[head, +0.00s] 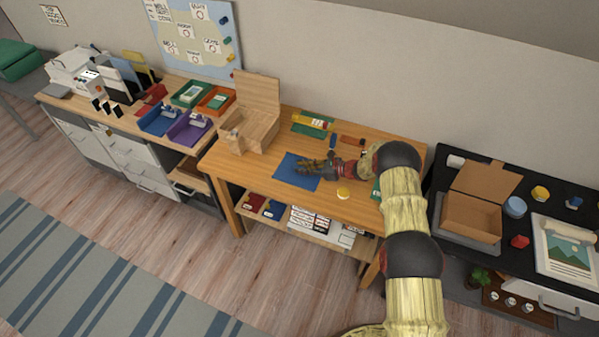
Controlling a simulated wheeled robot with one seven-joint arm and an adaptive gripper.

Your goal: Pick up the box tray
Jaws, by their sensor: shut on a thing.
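No thing here can be singled out for certain as the box tray. An open wooden box (240,134) with a raised lid stands at the left back of the wooden table. An open cardboard box (471,218) sits on the dark counter at right, with a grey tray-like edge around its base. My gripper (304,168) is low over the blue mat (294,183) on the wooden table, apart from both boxes. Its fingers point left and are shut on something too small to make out.
The wooden table (275,143) also holds a green mat (301,129), a yellow item (309,122) and a yellow disc (343,194). Blue (157,122), purple (187,132), green (189,94) and orange (216,100) trays stand on the left desk. The floor in front is clear.

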